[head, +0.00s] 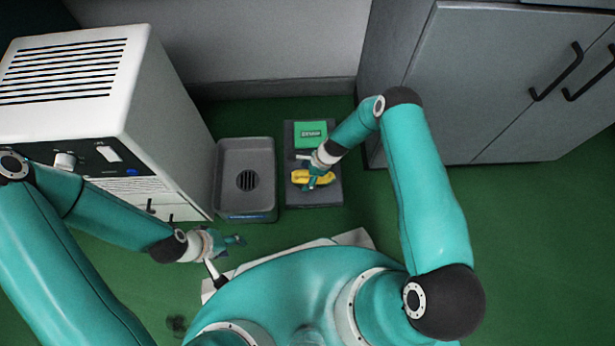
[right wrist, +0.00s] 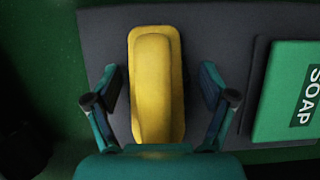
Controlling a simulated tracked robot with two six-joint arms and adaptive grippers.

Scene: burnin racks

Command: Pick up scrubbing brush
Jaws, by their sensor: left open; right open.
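The scrubbing brush shows as a yellow oblong body (right wrist: 155,85) lying on a dark grey mat (right wrist: 105,40) in the right wrist view. In the head view the yellow brush (head: 325,178) is partly hidden by my right gripper (head: 311,184), which is over it. In the right wrist view my right gripper (right wrist: 160,95) is open, with one finger on each side of the brush and a gap on both sides. The bristles are hidden. My left gripper (head: 238,240) is open and empty, low at the left, in front of the grey basin.
A green soap box (right wrist: 290,95) lies on the mat beside the brush; it also shows in the head view (head: 310,134). A grey basin (head: 227,200) with a drain grate stands left of the mat. A white machine (head: 170,100) is at left, grey cabinets (head: 470,90) at right.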

